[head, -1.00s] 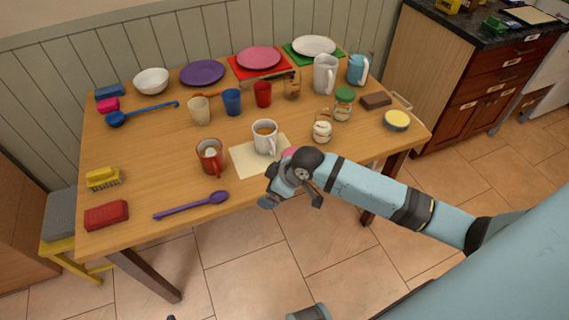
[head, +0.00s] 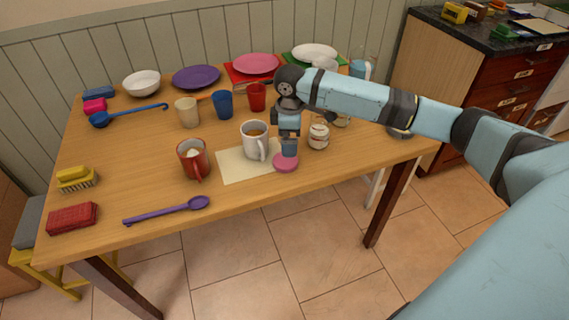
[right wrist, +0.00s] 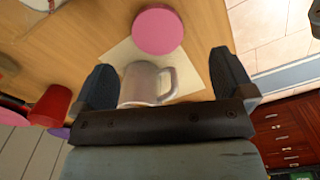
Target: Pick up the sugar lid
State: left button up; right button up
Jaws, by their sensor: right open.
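The pink round lid (head: 285,163) lies flat near the front edge of the table, by the right edge of a cream paper mat. It also shows in the right wrist view (right wrist: 157,30), beyond my fingertips. My right gripper (head: 289,149) points down just behind the lid in the head view, and partly overlaps it. In the right wrist view my right gripper (right wrist: 165,75) is open, with nothing held. A jar with whitish contents (head: 319,134) stands just right of the gripper. My left gripper is out of view.
A white mug (head: 255,141) stands on the mat (head: 235,171), close left of my right gripper; it shows between the fingers in the wrist view. A red mug (head: 193,158) is further left. A purple spoon (head: 166,211) lies along the front edge.

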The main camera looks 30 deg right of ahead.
aim_at(289, 160)
jog(key=f, duration=0.3)
jog(key=f+b, duration=0.1)
jog(key=f, duration=0.1)
jog(key=f+b, duration=0.1)
jog(key=f, duration=0.2)
jog(key=shift+w+d+f, duration=0.15)
jog(key=shift+w+f, duration=0.1)
jog(key=shift+f, duration=0.1)
jog(key=c, duration=1)
jog(key=shift+o, duration=0.2)
notch_tip(289, 160, up, 20)
jog(key=p, duration=0.4)
